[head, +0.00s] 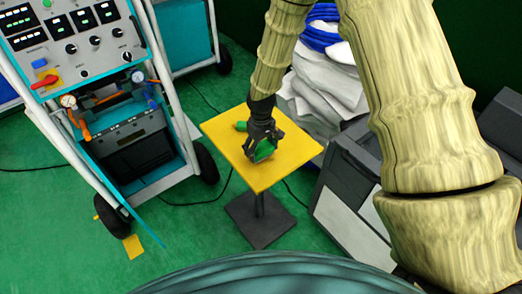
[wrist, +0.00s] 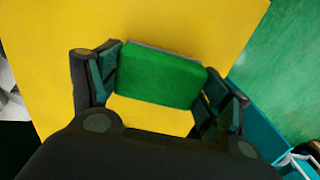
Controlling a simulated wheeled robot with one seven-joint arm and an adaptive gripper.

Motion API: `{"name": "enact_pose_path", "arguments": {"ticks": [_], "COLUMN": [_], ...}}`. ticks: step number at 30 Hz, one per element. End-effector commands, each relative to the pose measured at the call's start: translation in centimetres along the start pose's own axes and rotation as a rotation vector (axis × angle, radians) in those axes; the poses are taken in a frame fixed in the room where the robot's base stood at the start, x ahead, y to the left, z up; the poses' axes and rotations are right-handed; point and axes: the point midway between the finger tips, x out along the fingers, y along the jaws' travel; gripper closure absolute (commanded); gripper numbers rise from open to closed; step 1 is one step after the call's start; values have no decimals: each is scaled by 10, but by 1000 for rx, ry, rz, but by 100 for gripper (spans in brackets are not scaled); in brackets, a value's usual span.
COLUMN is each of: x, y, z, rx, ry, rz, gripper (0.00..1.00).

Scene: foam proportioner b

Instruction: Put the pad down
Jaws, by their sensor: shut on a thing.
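The pad (wrist: 158,78) is a green block with a grey layer along its far edge. My gripper (head: 262,146) is shut on it, with one finger at each side of the pad in the wrist view (wrist: 160,82). In the head view the pad (head: 264,150) shows partly behind the fingers. It is over the yellow top of a small pedestal table (head: 285,170). The yellow top also fills much of the wrist view (wrist: 70,30). I cannot tell whether the pad touches the tabletop.
A small green item (head: 240,126) lies on the tabletop's left side. A wheeled control machine (head: 85,60) stands at the left. Grey cases (head: 350,190) and a pile of white and blue sacks (head: 325,80) are at the right. Cables cross the green floor.

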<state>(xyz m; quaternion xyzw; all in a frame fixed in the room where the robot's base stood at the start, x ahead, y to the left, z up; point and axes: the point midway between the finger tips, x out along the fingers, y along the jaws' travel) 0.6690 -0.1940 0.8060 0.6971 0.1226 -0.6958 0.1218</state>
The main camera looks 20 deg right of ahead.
Motion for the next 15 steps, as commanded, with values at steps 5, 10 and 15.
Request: {"name": "enact_pose_path", "arguments": {"ticks": [5,10,15], "x": [16,20,21], "y": [0,0,0], "z": [0,0,0], "rx": [-2,-1,-1], "ry": [-1,1,0], "rz": [0,0,0], "gripper": [56,56,56]}}
